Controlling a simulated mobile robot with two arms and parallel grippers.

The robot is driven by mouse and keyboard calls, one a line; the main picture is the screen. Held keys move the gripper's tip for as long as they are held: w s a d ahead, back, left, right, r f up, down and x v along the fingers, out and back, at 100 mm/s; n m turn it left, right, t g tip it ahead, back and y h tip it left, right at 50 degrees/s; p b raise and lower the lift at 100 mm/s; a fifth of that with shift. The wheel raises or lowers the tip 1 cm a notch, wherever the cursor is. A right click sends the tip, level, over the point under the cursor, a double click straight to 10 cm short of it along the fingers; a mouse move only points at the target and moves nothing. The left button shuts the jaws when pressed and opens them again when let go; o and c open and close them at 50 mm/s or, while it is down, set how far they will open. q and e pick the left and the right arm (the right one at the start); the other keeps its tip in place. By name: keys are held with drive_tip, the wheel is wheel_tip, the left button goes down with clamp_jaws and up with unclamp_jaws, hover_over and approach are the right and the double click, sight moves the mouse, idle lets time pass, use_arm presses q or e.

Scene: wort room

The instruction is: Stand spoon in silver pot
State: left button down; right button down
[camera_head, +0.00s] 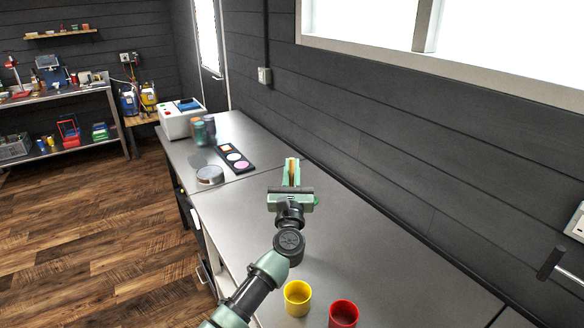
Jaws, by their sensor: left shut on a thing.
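My left gripper (291,164) reaches over the steel counter with its fingers pointing away from me. It is shut on a thin brown, wooden-looking piece (292,174), which seems to be the spoon. Most of it is hidden between the green fingers, so its bowl and tilt cannot be told. A low round silver vessel (210,175), likely the silver pot, stands near the counter's left edge, to the left of the gripper and apart from it. Its inside is hard to make out. My right gripper is out of view.
A yellow cup (297,298) and a red cup (343,314) stand at the near counter. A dark tray with round discs (235,158), blurred jars (198,133) and a white machine (183,118) stand farther back. The counter's (370,245) middle right is clear.

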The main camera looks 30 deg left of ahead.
use_arm(q)
wheel_tip(320, 180, down, 9)
drive_tip(key=b, duration=0.8)
drive_tip(key=c, duration=1.4)
unclamp_jaws()
drive_tip(key=b+v, duration=0.2)
drive_tip(key=v, duration=0.5)
drive_tip(key=shift+s+d, duration=0.15)
drive_tip(key=shift+s, duration=0.25)
